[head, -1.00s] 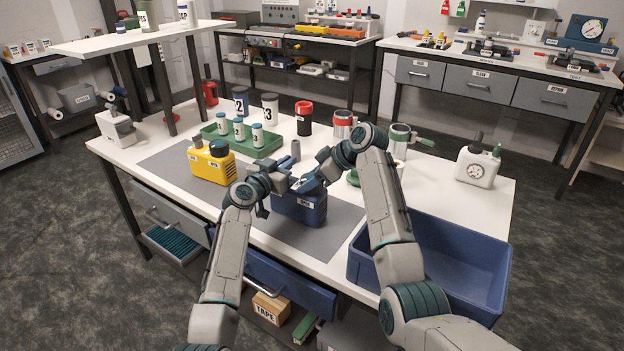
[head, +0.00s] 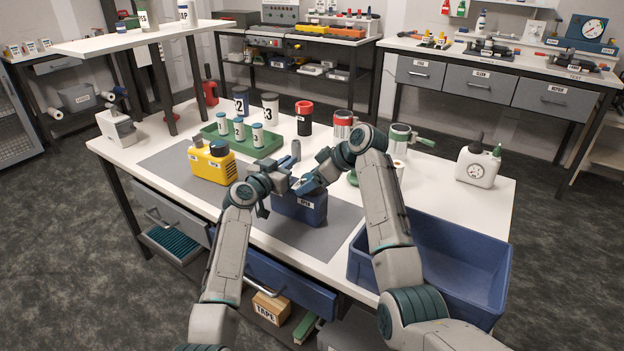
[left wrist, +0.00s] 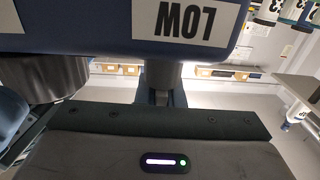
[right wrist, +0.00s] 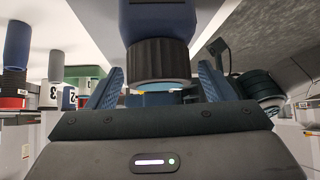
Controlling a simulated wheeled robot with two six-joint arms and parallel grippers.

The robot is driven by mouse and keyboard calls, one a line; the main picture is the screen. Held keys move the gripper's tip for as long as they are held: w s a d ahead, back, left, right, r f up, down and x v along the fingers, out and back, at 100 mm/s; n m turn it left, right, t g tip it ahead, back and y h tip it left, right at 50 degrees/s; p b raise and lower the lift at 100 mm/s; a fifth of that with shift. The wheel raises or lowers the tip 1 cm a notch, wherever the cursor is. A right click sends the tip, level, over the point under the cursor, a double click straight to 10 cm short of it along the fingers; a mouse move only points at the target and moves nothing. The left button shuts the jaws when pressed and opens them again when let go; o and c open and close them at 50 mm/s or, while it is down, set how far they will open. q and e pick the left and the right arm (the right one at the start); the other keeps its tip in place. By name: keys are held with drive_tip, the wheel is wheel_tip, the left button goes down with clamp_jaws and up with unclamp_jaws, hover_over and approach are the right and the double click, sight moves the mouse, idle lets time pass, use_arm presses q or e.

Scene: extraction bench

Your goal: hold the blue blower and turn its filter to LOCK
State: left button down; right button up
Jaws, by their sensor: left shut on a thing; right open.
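The blue blower (head: 312,214) stands on the grey mat, with a small white label on it. My left gripper (head: 279,187) is shut on it at its upper left side. In the left wrist view the blower's blue body (left wrist: 110,32) fills the top, with an upside-down LOW label; the fingertips are hidden. My right gripper (head: 303,186) is just above the blower. In the right wrist view its blue fingers (right wrist: 158,88) are open on either side of the dark ribbed filter (right wrist: 158,60), with gaps visible. I cannot read a LOCK mark.
A yellow container (head: 211,166) stands left on the grey mat (head: 165,166). A green tray (head: 268,148) with several small bottles is behind. A blue bin (head: 466,252) is at the right front. Red, grey and white canisters stand at the back. The mat's front right is clear.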

drive_tip(key=v, duration=0.7)
drive_tip(key=shift+d+r, duration=0.2)
drive_tip(key=w+a+r+h, duration=0.1)
drive_tip(key=w+a+r+n+g+h, duration=0.1)
drive_tip(key=w, duration=0.1)
drive_tip(key=shift+a+g+h, duration=0.3)
drive_tip(key=shift+h, duration=0.1)
wheel_tip(320, 180, up, 5)
drive_tip(key=a+n+g+h, duration=0.2)
drive_tip(key=h, duration=0.3)
drive_tip(key=shift+n, duration=0.3)
drive_tip(key=f, duration=0.7)
drive_tip(key=s+f, duration=0.1)
drive_tip(key=f, duration=0.3)
drive_tip(key=shift+a+f, duration=0.1)
drive_tip(key=shift+f, duration=0.3)
